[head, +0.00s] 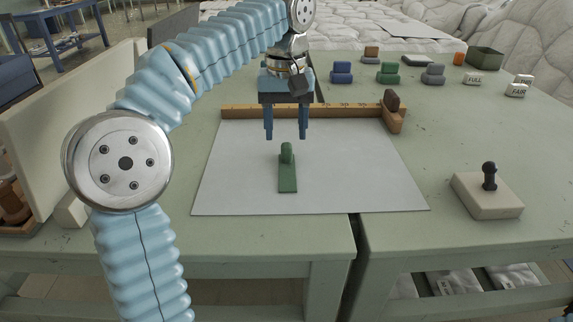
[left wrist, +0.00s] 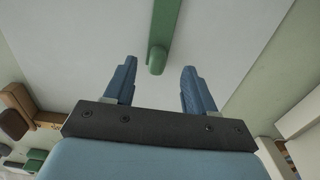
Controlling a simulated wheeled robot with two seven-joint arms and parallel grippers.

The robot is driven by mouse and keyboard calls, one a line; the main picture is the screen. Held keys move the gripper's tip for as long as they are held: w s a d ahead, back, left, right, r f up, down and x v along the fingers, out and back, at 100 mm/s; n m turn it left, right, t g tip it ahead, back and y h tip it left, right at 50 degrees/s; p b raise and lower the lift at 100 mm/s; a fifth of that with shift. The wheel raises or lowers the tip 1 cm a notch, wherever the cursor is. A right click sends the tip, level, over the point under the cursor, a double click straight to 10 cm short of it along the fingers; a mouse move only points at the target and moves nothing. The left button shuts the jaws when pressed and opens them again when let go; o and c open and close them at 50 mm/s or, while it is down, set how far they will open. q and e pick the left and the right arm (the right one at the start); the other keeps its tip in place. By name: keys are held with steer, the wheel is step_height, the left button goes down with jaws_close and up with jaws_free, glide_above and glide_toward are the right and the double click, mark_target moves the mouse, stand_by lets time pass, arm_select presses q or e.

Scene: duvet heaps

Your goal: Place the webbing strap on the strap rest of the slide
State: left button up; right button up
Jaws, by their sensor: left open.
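A green piece (head: 288,178), a flat strip with a raised rounded end, lies on the grey sheet (head: 240,185). It also shows in the left wrist view (left wrist: 165,25). I cannot tell for sure whether it is the webbing strap. My left gripper (head: 286,137) points down just above and behind its raised end. The fingers are open and apart, with nothing between them; in the left wrist view they straddle the line of the green end (left wrist: 155,88). A wooden ruler (head: 300,111) runs along the sheet's back edge. A wooden block with a dark knob (head: 393,108), perhaps the slide, stands at its right end.
A pale block with a dark knob (head: 487,194) stands at the right. Blue (head: 341,72), green (head: 388,73) and grey (head: 433,74) pieces line the back, near white labelled blocks (head: 474,78). A gap splits the table; a cream panel (head: 70,115) stands left.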

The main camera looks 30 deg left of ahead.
mark_target(287, 149)
arm_select(q)
step_height(287, 149, down, 6)
steer(key=shift+d+r+b, duration=0.1)
steer(key=shift+b, duration=0.6)
jaws_close()
